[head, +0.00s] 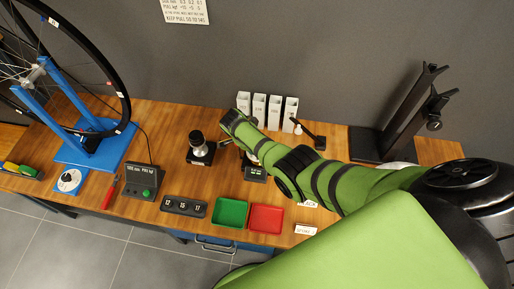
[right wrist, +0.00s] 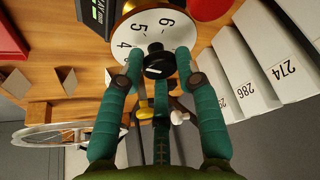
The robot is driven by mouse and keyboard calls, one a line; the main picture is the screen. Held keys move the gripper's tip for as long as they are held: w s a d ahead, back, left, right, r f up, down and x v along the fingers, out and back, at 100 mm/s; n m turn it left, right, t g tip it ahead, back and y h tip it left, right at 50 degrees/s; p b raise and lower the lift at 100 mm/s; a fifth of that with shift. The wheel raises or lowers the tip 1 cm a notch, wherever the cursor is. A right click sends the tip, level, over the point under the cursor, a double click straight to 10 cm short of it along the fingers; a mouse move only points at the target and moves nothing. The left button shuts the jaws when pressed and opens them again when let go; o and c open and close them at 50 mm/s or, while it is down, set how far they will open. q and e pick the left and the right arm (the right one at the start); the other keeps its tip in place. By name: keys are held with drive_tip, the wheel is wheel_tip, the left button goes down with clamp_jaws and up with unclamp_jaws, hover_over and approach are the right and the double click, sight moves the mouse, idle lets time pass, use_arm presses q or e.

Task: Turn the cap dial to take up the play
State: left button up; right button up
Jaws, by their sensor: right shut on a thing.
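In the right wrist view, a round white dial (right wrist: 146,25) with black numbers, 4, 5 and 6 among those visible, has a black knob (right wrist: 158,68) at its middle. The knob carries a short white mark. My right gripper (right wrist: 159,58) is shut on this knob, with teal fingers on both sides of it. In the head view, my green right arm reaches in from the right and covers most of the dial and the gripper. A small black display box (head: 255,174) stands just in front of that spot. My left gripper is not in view.
White numbered boxes (head: 259,108) stand behind the arm's end. A black-based fixture (head: 200,151) is close to its left. Green (head: 230,212) and red (head: 267,218) trays lie in front. A wheel in a blue stand (head: 92,150) fills the left, a black stand (head: 400,122) the right.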

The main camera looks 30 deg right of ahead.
drive_tip(key=shift+w+d+r+m, duration=0.15)
drive_tip(key=shift+m, duration=0.25)
drive_tip(key=o, duration=0.9)
drive_tip(key=shift+a+r, duration=0.35)
drive_tip(key=shift+r, duration=0.05)
drive_tip(key=v, duration=1.1)
